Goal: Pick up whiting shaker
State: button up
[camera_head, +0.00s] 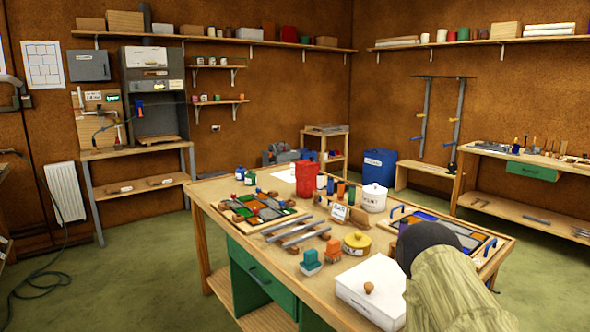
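A white round lidded container (374,198) with a dark label stands upright on the workbench, toward its far right side. It may be the whiting shaker, but the label is too small to read surely. A yellow round tin (357,243) with a label sits nearer on the same bench. My gripper's fingers are not in view. A khaki form with a dark rounded end, perhaps part of my arm, covers the bench's near right corner.
The wooden workbench (214,196) holds a leaded glass panel (262,209), metal strips (297,230), a red container (306,179), small bottles and a white lidded box (370,290). A second panel (445,233) lies at right, partly hidden. Green floor (150,265) is open at left.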

aim_at(293, 160)
jog(key=u, duration=0.55)
jog(key=k, duration=0.65)
jog(key=u, duration=0.7)
jog(key=i, duration=1.05)
jog(key=u, duration=0.25)
jog(key=i, duration=4.8)
jog(key=z, duration=0.1)
jog(key=i, duration=1.6)
jog(key=z, duration=0.7)
jog(key=i, duration=1.3)
jog(key=z, duration=0.9)
